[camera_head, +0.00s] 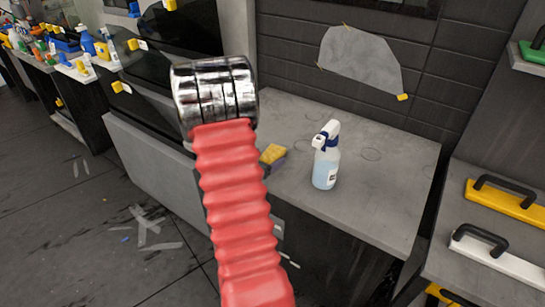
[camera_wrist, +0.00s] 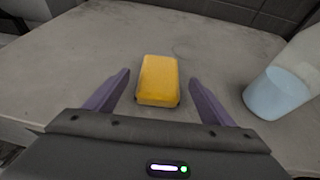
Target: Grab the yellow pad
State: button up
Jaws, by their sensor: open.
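The yellow pad (camera_wrist: 158,80) lies flat on the grey tabletop (camera_wrist: 60,75) in the wrist view, between and just ahead of my two fingertips. My gripper (camera_wrist: 158,88) is open, with one purple finger to each side of the pad and a gap on both sides. The pad also shows in the head view as a small yellow block with a dark lower part (camera_head: 272,154), just right of my red arm sleeve. My gripper is hidden in the head view behind my own arm.
A white spray bottle with blue liquid (camera_head: 325,165) stands right of the pad; its base (camera_wrist: 275,95) shows close to my right finger. A grey cloth (camera_head: 362,62) hangs on the dark wall behind. A right-hand counter holds a yellow tool (camera_head: 505,205) and a white tool (camera_head: 500,262) with black handles.

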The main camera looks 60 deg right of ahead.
aim_at(271, 154)
jog(key=x, duration=0.4)
jog(key=shift+d+f, duration=0.1)
jog(key=shift+d, duration=0.3)
jog(key=shift+c, duration=0.3)
jog(key=c, duration=1.1)
jog(key=shift+r, duration=5.05)
